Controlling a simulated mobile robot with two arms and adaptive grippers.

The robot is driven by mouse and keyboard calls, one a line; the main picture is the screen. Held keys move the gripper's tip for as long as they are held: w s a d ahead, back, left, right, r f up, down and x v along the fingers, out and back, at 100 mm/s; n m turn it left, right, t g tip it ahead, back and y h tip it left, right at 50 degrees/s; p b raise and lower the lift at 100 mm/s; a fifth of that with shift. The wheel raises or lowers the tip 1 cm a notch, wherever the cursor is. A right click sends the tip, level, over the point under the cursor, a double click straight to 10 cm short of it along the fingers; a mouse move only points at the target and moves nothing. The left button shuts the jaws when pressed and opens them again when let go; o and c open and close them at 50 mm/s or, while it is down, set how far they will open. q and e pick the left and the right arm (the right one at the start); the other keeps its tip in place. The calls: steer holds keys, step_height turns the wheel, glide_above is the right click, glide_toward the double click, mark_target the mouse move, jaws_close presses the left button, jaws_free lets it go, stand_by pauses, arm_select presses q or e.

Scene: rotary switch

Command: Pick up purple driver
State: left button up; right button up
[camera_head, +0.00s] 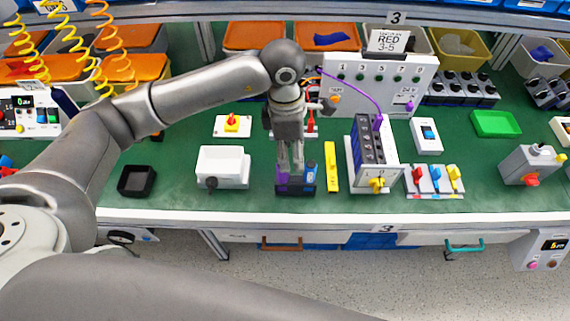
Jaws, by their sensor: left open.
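A small dark holder (295,189) stands near the front edge of the green bench, with purple and blue pieces in it. The purple piece (282,178), which looks like the purple driver, is on its left side and partly hidden by my fingers. A blue piece (310,172) stands on its right side. My left gripper (290,167) points down right over the holder, its fingers open around or just above the purple piece. I cannot tell whether they touch it. My right gripper is not in view.
A yellow bar (331,167) lies close right of the holder, and a white switch box (223,167) stands to its left. A tall switch unit (372,155) stands further right. A white panel (380,85) with a purple cable is behind. A black tray (137,181) sits at left.

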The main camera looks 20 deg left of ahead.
mark_target(283, 177)
arm_select(q)
steer(key=shift+w+a+f+y, duration=0.2)
steer(key=shift+a+y, duration=0.1)
steer(key=shift+a, duration=0.3)
steer(key=shift+w+a+f+y, duration=0.1)
steer(key=shift+w+a+y, duration=0.15)
steer(key=shift+a, duration=0.35)
step_height(283, 177, down, 4)
steer(key=shift+s+r+p, duration=0.15)
steer(key=shift+r+p, duration=0.05)
steer(key=shift+p, duration=0.45)
steer(key=shift+f, duration=0.35)
steer(key=shift+d+f+p, duration=0.2)
steer(key=shift+f+p, duration=0.4)
steer(key=shift+f, duration=0.05)
step_height(283, 177, down, 4)
steer(key=shift+d+r+p, duration=0.1)
steer(key=shift+r+p, duration=0.15)
steer(key=shift+p, duration=0.45)
steer(key=shift+f, duration=0.35)
jaws_close()
steer(key=shift+r, duration=0.1)
